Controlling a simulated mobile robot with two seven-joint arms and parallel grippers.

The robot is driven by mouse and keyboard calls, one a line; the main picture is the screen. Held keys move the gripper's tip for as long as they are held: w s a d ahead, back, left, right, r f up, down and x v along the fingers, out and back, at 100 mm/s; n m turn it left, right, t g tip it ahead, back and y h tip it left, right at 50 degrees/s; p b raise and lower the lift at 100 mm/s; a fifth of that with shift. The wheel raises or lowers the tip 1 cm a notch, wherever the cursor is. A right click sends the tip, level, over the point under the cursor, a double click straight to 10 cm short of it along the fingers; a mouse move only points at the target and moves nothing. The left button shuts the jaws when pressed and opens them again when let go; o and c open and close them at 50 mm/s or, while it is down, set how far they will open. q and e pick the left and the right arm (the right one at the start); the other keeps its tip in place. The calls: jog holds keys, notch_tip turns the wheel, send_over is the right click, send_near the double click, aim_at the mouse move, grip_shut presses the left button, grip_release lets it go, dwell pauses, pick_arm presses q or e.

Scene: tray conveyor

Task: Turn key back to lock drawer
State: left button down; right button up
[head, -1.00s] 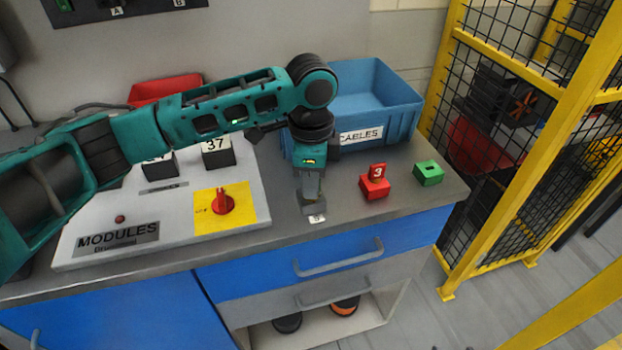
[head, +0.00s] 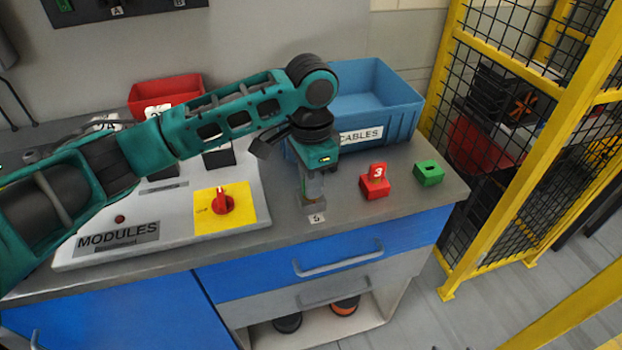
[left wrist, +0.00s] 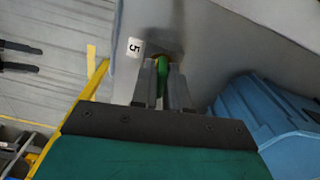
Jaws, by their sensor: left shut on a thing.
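My left gripper (head: 313,203) points down at the counter's front part, above the blue drawer (head: 270,275). It is shut on a green key (left wrist: 162,80), which shows between the fingers in the left wrist view. The key's tip end meets a small brass-coloured spot (left wrist: 160,57) at the counter surface, mostly hidden by the fingers. A white label "5" (head: 317,218) lies beside it and also shows in the left wrist view (left wrist: 135,47). The blue drawer looks closed. My right gripper is not in view.
A red holder (head: 374,189) with a red tag "3" and a green holder (head: 428,175) with an empty slot stand to the right. A blue CABLES bin (head: 390,120) is behind. The MODULES panel (head: 90,256) with a red switch (head: 222,204) lies left.

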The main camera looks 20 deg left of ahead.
pick_arm(q)
jog(key=c, duration=1.1)
grip_release()
jog(key=shift+o, duration=0.2)
jog(key=shift+r, duration=0.1)
notch_tip(320, 180, up, 13)
jog(key=s+d+f+t+h, duration=0.1)
jog(key=s+d+f, duration=0.15)
jog(key=f, duration=0.25)
jog(key=s+d+f+n+h, duration=0.1)
jog(key=s+d+f+h, duration=0.1)
jog(key=s+f, duration=0.3)
jog(key=s+d+f+t+h, duration=0.1)
jog(key=s+d+f, duration=0.1)
jog(key=f, duration=0.4)
jog(key=s+a+f+n+t+y, duration=0.1)
jog(key=s+a+f+n+y, duration=0.15)
jog(key=s+a, duration=0.5)
jog(key=s+a+f+n+t+y, duration=0.1)
jog(key=s+a+f+n, duration=0.3)
jog(key=s+a, duration=0.3)
jog(key=w+d+f+t+h, duration=0.1)
jog(key=w+d+f+t, duration=0.3)
jog(key=f, duration=0.5)
jog(key=w+t, duration=0.2)
jog(key=w, duration=0.1)
jog(key=shift+w+f+t, duration=0.15)
jog(key=shift+f+t, duration=0.05)
jog(key=shift+t, duration=0.2)
